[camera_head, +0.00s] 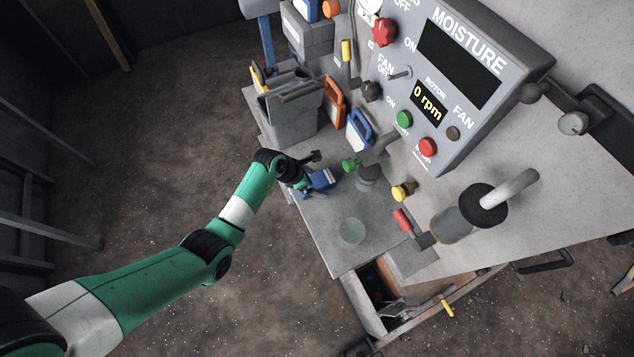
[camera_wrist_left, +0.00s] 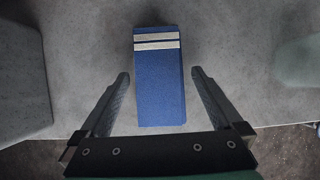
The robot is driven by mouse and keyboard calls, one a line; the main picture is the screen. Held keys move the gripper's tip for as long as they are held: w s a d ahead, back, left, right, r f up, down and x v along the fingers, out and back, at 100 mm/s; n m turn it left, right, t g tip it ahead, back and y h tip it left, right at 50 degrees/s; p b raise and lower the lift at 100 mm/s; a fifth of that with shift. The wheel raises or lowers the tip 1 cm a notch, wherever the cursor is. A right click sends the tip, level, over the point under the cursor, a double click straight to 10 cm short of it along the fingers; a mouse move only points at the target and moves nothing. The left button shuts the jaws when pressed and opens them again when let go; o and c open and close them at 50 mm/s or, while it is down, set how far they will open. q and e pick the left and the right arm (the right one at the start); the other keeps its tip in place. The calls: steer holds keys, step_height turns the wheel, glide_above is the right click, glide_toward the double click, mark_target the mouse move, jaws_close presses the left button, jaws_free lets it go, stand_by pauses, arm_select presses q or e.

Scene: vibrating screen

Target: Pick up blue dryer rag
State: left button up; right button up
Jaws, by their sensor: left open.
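The blue dryer rag (camera_head: 322,179) lies on the grey bench top in the head view, at the end of my left arm. In the left wrist view the rag (camera_wrist_left: 159,85) is a blue rectangle with two pale stripes across its far end. My left gripper (camera_head: 307,187) is over the rag's near end. In the left wrist view my left gripper (camera_wrist_left: 160,82) is open, with one finger on each side of the rag and a gap on both sides. My right gripper is in neither view.
A grey bin (camera_head: 290,118) stands behind the rag on the bench. A control panel (camera_head: 440,85) rises at the right. An open drawer (camera_head: 375,305) is at the front.

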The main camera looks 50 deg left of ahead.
mark_target(322, 179)
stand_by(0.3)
arm_select(q)
steer(key=c, duration=1.5)
steer(key=shift+r, duration=0.15)
step_height(322, 179, up, 3)
steer(key=shift+r+p, duration=0.2)
steer(key=shift+p, duration=0.4)
steer(key=s+d+r+p, duration=0.3)
steer(key=s+r+p, duration=0.2)
steer(key=s+r, duration=0.7)
steer(key=r+p, duration=0.3)
steer(key=s+r+p, duration=0.1)
steer(key=r+p, duration=0.2)
steer(key=p, duration=0.1)
steer(key=r+p, duration=0.3)
steer(key=p, duration=0.1)
steer(key=shift+s+d+r, duration=0.1)
steer(key=shift+s+d, duration=0.1)
steer(key=shift+s, duration=0.1)
